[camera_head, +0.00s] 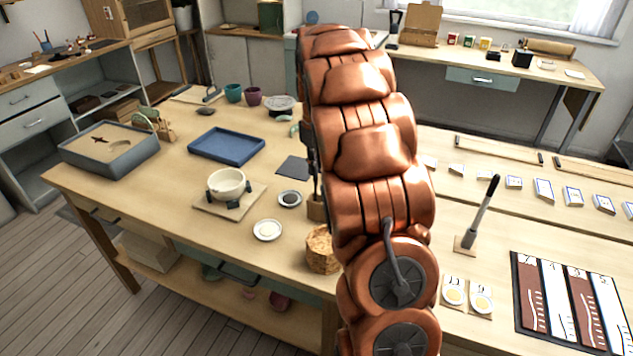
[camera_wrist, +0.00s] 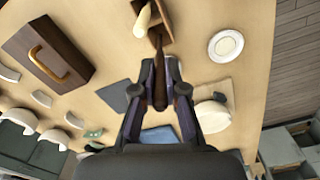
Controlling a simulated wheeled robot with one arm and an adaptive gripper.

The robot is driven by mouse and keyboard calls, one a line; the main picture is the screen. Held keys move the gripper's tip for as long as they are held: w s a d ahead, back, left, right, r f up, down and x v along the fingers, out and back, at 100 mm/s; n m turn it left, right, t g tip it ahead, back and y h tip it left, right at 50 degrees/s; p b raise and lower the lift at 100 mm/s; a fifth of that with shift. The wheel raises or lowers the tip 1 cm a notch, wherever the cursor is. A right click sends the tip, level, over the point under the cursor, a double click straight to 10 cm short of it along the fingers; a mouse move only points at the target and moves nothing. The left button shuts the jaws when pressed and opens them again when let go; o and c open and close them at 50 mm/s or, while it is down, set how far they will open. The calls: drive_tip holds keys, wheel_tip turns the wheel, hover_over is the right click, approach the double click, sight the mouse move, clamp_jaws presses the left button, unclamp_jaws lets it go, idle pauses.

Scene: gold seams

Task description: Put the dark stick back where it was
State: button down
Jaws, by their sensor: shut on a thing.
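My gripper (camera_wrist: 159,66) is shut on the dark stick (camera_wrist: 158,84), a slim dark brown rod between its two fingers. The stick's far end points to a wooden holder (camera_wrist: 166,22), and I cannot tell whether it is inside or just above it. A pale stick (camera_wrist: 143,20) stands at the holder in the wrist view. In the head view the holder (camera_head: 316,208) shows in part beside my copper-coloured arm, which hides most of my gripper.
Near the holder are a cork-like cylinder (camera_head: 321,250), a white dish (camera_head: 268,230), a small dark-filled dish (camera_head: 290,198), a cream bowl (camera_head: 228,182) on a board, a dark mat (camera_head: 293,167) and a blue tray (camera_head: 227,146). A brown block with a gold handle (camera_wrist: 48,62) lies left in the wrist view.

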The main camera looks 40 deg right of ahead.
drive_tip(key=shift+f+p, duration=0.55)
drive_tip(key=shift+f, duration=2.1)
drive_tip(key=c, duration=1.2)
unclamp_jaws()
wheel_tip(320, 180, up, 12)
drive_tip(key=b, duration=0.2)
drive_tip(key=shift+f+b, duration=0.15)
drive_tip(key=shift+b, duration=0.25)
drive_tip(key=shift+s+r, duration=0.1)
drive_tip(key=shift+r, duration=0.2)
